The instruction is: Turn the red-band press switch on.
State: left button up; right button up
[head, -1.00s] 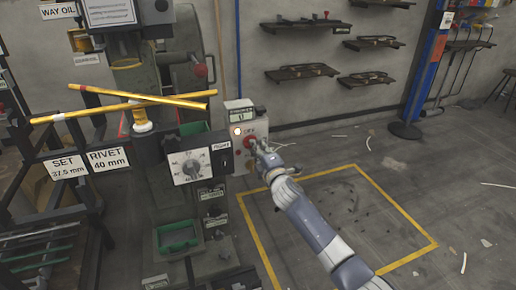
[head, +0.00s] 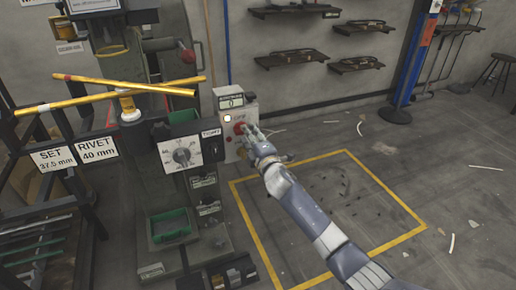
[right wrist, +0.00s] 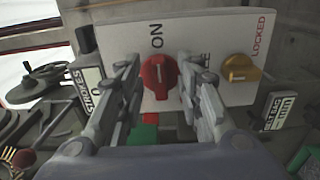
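The press (head: 180,130) stands left of centre in the head view. One of its yellow bars has a red band (head: 66,77) near its left end. A pale switch box on its right side carries a red rotary knob (head: 239,127) and a small lit lamp (head: 228,118). In the right wrist view the red knob (right wrist: 158,77) sits on a white panel (right wrist: 130,38), below the word ON. My right gripper (right wrist: 165,92) is open, with one finger on each side of the knob; contact cannot be told. It also shows at the box in the head view (head: 247,136). My left gripper is out of view.
A yellow knob (right wrist: 239,68) by the word LOCKED is close to the right finger.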

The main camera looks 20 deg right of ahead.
jog(key=s, duration=1.1)
jog(key=shift+d, duration=0.2)
